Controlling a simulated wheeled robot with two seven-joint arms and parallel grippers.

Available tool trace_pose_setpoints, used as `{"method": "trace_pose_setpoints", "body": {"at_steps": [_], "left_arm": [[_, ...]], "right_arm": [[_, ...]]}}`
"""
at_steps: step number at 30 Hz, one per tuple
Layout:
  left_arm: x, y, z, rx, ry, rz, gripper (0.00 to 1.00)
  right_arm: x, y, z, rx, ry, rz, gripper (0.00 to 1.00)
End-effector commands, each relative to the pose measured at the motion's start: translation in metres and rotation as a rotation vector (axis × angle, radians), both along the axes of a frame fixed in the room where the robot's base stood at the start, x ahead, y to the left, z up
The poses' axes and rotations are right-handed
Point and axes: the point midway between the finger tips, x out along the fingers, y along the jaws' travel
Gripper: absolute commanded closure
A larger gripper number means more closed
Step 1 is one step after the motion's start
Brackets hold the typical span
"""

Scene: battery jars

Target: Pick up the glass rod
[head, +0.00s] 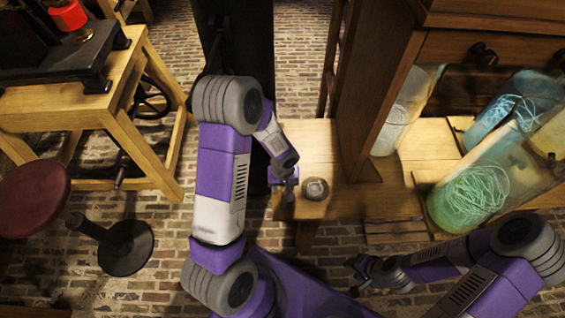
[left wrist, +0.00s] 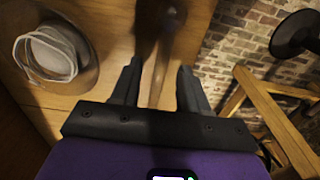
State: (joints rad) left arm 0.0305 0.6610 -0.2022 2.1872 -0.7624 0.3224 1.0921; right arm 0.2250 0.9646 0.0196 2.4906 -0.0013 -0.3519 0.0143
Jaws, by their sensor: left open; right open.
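My left gripper (head: 289,188) is open above the edge of the pale wooden table, just left of a small round greyish object (head: 315,188). In the left wrist view the open fingers (left wrist: 160,74) straddle a narrow, brownish, see-through-looking strip (left wrist: 158,62) with a darker, wider far end; it may be the glass rod, but I cannot tell surely. The fingers appear apart from it. My right gripper (head: 356,277) is open and empty, low at the right, over the brick floor.
The wooden table (head: 390,207) carries glass jars with tangled threads, a green one (head: 475,190) in front. A wooden cabinet post (head: 378,90) rises just right of the left gripper. A workbench (head: 85,110) and red stool (head: 32,195) stand left. Brick floor lies between.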

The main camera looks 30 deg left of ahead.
Motion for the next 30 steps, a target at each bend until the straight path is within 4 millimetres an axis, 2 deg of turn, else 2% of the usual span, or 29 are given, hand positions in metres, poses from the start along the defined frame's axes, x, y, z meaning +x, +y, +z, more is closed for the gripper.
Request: {"method": "trace_pose_setpoints", "body": {"at_steps": [3, 12, 23, 26, 30], "left_arm": [[0.0, 0.0, 0.001, 0.001, -0.001, 0.0, 0.55], [0.0, 0.0, 0.001, -0.001, -0.001, 0.0, 1.0], [0.0, 0.0, 0.004, 0.0, -0.002, 0.0, 1.0], [0.001, 0.0, 0.017, 0.0, -0.005, 0.001, 1.0], [0.002, 0.0, 0.046, -0.001, -0.006, 0.001, 1.0]], "right_arm": [[0.0, 0.0, 0.001, 0.0, 0.0, 0.0, 0.57], [0.0, 0.0, 0.001, 0.0, 0.0, 0.0, 0.57], [0.0, 0.0, 0.002, 0.0, 0.0, 0.0, 0.57], [0.0, 0.0, 0.007, 0.0, 0.0, 0.0, 0.57], [0.0, 0.0, 0.017, 0.0, 0.0, 0.0, 0.57]]}}
